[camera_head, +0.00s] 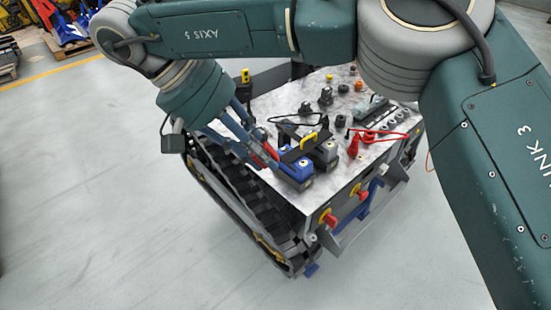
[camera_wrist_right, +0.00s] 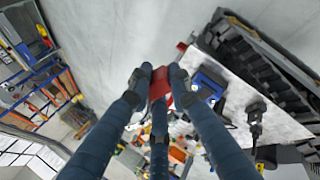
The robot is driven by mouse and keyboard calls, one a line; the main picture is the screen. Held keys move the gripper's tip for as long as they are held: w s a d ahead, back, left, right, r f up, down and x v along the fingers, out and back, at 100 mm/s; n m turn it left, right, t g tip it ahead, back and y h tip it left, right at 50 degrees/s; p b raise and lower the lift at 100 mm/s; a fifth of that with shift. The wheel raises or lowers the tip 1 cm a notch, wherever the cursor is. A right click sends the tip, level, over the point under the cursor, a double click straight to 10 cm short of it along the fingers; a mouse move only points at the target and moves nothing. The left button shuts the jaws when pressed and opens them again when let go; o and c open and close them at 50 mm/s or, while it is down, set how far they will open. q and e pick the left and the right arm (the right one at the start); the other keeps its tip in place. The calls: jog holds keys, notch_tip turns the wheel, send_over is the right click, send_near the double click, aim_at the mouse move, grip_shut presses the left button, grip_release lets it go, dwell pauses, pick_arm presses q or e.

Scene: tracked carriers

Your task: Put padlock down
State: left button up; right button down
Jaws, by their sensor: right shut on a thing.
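My right gripper (camera_head: 264,157) reaches in from the upper left of the head view, its fingers pointing down at the tracked carrier's near left side. In the wrist view the fingers of my right gripper (camera_wrist_right: 158,82) are closed around a red block, which looks like the padlock (camera_wrist_right: 159,84). The padlock also shows as a red patch (camera_head: 271,151) between the fingers, partly hidden by them. It appears close to the left edge of the carrier's light deck (camera_head: 343,174); I cannot tell whether it touches. My left gripper is not in view.
A blue and grey device (camera_head: 296,172) and a dark item with a yellow handle (camera_head: 306,141) stand beside the fingers. A red cone-like item (camera_head: 354,145) and a red cable (camera_head: 385,134) lie to the right. Black tracks (camera_head: 236,187) run below the deck's left edge. Bare deck shows at the front.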

jog(key=shift+w+a, duration=0.1)
jog(key=shift+a, duration=0.05)
jog(key=shift+s+d+f+n+t, duration=0.2)
jog(key=shift+f+n+t, duration=0.2)
jog(key=shift+n, duration=0.2)
jog(key=shift+s+d+f+n+t, duration=0.1)
jog(key=shift+d+f+n+t, duration=0.1)
jog(key=shift+f+n+t, duration=0.3)
jog(key=s+d+f+n+t+y, duration=0.1)
jog(key=d+f+n+t+y, duration=0.1)
jog(key=n, duration=0.5)
jog(key=s+d+f+n+t+y, duration=0.1)
jog(key=d+f+n+t+y, duration=0.1)
jog(key=f+n+y, duration=0.2)
jog(key=shift+s+f+n+t, duration=0.2)
jog(key=shift+f+n+t, duration=0.2)
jog(key=shift+f+n, duration=1.1)
